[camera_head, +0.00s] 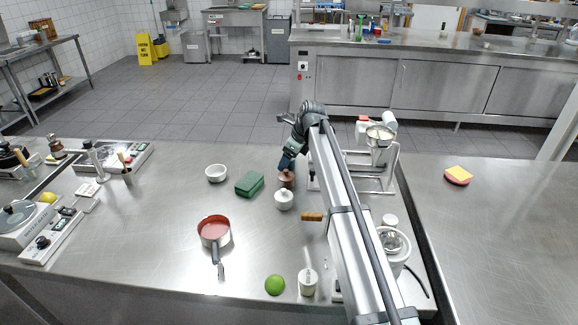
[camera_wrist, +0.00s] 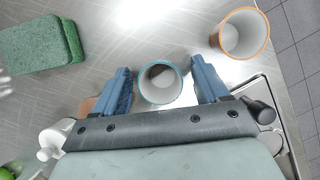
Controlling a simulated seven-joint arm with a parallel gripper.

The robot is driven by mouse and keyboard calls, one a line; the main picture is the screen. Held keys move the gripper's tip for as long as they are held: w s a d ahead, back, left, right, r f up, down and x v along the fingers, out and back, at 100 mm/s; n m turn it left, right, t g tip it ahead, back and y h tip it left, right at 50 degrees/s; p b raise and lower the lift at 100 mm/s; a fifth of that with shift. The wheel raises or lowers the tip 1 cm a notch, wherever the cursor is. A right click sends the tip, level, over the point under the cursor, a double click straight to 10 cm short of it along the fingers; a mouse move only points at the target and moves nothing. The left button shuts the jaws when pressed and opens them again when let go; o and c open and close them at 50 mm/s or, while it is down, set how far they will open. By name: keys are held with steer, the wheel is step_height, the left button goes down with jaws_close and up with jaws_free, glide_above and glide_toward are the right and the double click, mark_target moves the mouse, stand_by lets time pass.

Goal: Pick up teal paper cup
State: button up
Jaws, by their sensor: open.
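The teal paper cup (camera_wrist: 160,82) shows in the wrist view as a round teal rim seen from above, with a pale inside. My gripper (camera_wrist: 161,68) is open, its two blue fingers on the left and right of the cup. Small gaps show between the fingers and the rim. In the head view my gripper (camera_head: 284,167) is low over the counter, by a brown lidded pot (camera_head: 286,181). I cannot make out the teal cup in the head view.
An orange-rimmed cup (camera_wrist: 241,34) stands to the upper right in the wrist view. A green sponge (camera_head: 249,184), a white bowl (camera_head: 216,173) and a white lidded pot (camera_head: 283,200) are nearby. A metal stand (camera_head: 384,170) is right of my arm.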

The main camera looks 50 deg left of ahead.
steer(key=c, duration=1.1)
